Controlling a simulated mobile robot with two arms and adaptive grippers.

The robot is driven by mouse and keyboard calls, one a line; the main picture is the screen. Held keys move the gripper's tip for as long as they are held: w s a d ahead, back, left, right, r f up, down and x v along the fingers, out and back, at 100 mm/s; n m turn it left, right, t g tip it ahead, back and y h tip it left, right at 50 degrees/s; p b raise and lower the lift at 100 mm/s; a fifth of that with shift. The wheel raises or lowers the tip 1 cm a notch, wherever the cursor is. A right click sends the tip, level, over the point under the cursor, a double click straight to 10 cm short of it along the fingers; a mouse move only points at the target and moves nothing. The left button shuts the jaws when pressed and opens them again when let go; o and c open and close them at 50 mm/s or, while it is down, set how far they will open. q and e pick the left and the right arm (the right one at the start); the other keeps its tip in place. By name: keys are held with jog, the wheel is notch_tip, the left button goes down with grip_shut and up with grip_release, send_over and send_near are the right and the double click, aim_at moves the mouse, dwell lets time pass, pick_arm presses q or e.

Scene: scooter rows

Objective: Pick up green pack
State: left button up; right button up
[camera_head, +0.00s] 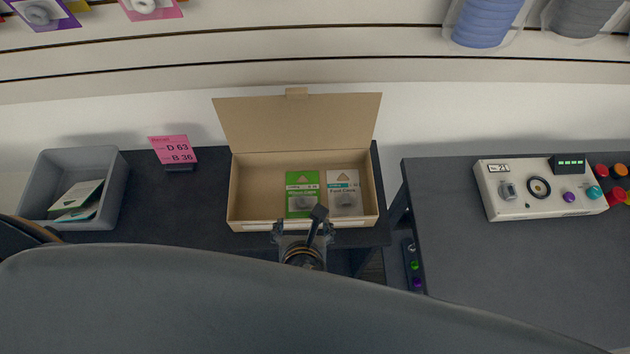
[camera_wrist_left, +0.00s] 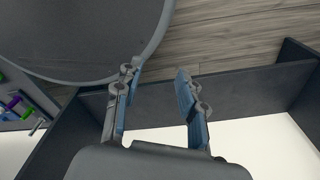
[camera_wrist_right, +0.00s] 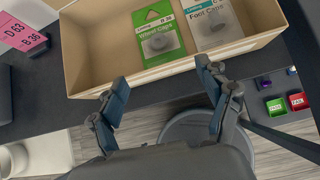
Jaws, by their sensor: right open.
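My right gripper (camera_head: 305,232) is at the box's front edge, below the green pack in the head view. In the right wrist view its fingers (camera_wrist_right: 163,92) are spread, empty and apart from the packs. My left gripper (camera_wrist_left: 158,95) is open and empty in the left wrist view, over floor and shelf edges.
A grey bin (camera_head: 117,190) with several packs stands at the left, beside a pink sign (camera_head: 174,150). The box lid (camera_head: 298,122) stands open at the back. A second table (camera_head: 500,260) at the right carries a control box (camera_head: 520,205).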

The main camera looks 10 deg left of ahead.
aim_at(303, 197)
jog(key=shift+n, duration=0.3)
jog(key=x, duration=0.5)
jog(key=r+x, duration=0.1)
jog(key=x, duration=0.1)
jog(key=shift+w+a+f+b, duration=0.15)
jog(key=shift+w+a+b, duration=0.15)
jog(key=shift+w, duration=0.25)
jog(key=x, duration=0.4)
jog(key=shift+w+a, duration=0.1)
jog(key=shift+w, duration=0.35)
jog(key=shift+w+f, duration=0.15)
jog(key=shift+w, duration=0.15)
jog(key=shift+w+a+f, duration=0.1)
jog(key=shift+c, duration=1.1)
pick_arm(q)
jog(key=shift+w+a+f, duration=0.1)
jog(key=shift+w+f, duration=0.05)
jog(key=shift+f, duration=0.3)
pick_arm(e)
jog(key=c, duration=1)
